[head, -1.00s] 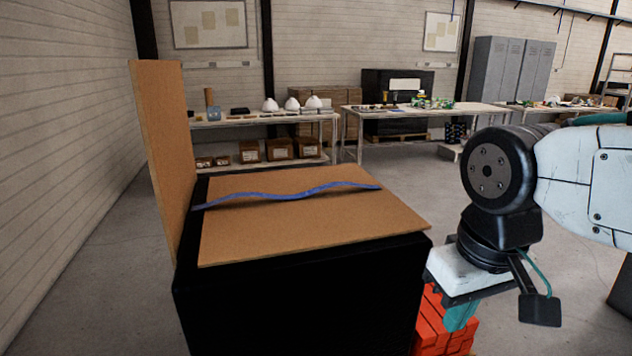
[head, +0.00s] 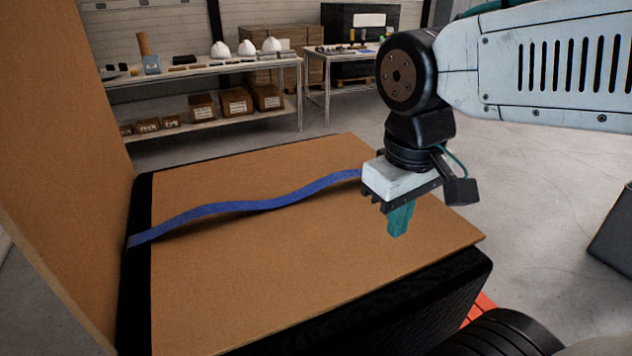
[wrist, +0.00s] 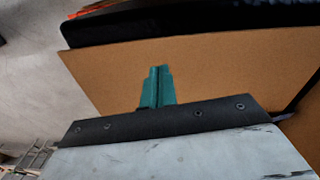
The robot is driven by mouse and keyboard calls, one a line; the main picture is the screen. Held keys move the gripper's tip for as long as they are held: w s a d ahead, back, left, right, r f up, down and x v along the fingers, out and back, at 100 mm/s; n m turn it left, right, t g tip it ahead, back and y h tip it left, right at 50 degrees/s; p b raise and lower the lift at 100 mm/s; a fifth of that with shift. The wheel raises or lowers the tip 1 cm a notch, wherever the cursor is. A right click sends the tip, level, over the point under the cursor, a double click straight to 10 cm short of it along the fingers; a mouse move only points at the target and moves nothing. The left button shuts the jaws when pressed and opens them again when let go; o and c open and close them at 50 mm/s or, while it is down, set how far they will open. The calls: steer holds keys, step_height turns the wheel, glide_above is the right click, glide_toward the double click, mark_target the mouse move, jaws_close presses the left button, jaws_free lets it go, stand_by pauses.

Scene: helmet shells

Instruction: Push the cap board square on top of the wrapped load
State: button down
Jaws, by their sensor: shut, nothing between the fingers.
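The cap board (head: 300,270) is a flat brown sheet lying on the black wrapped load (head: 440,300). It sits off to the right, with a strip of black load top bare along its left edge. Its near right corner reaches out to about the load's edge. A wavy blue strap (head: 230,207) lies across the board. My gripper (head: 398,232) is shut and empty, pointing down over the right part of the board; I cannot tell whether the teal fingertips touch it. In the wrist view the shut fingers (wrist: 157,85) show against the board (wrist: 215,75), with the black load (wrist: 190,20) beyond.
A tall brown panel (head: 60,150) stands upright along the load's left side. Behind are a shelf table (head: 215,72) with white helmet shells and cartons, and another table (head: 330,62). A red-orange object (head: 480,308) shows low at the right.

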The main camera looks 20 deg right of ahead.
steer(key=w+n+g+h, duration=0.2)
steer(key=w+n, duration=0.2)
steer(key=w, duration=0.3)
steer(key=n+h, duration=0.6)
steer(key=n, duration=0.2)
glide_toward(332, 197)
steer(key=shift+g, duration=0.3)
steer(key=s, duration=0.1)
steer(key=s+a+r, duration=0.1)
steer(key=s, duration=0.1)
steer(key=s+a, duration=0.1)
steer(key=s, duration=0.1)
steer(key=shift+s+a+r, duration=0.15)
steer(key=shift+s+r, duration=0.05)
steer(key=w+a+f+n+h, duration=0.1)
steer(key=w+a+f+n, duration=0.1)
steer(key=w+a+f+n+t+h, duration=0.1)
steer(key=w+a+f+n, duration=0.1)
steer(key=w+a+f, duration=0.1)
steer(key=shift+w, duration=0.15)
steer(key=shift+d+h, duration=0.1)
steer(key=shift+h, duration=0.2)
steer(key=d, duration=0.7)
steer(key=d+f, duration=0.1)
steer(key=d, duration=0.3)
steer(key=shift+s+d, duration=0.35)
steer(key=shift+a+f, duration=0.1)
steer(key=shift+f, duration=0.25)
steer(key=shift+s, duration=0.1)
steer(key=shift+f, duration=0.1)
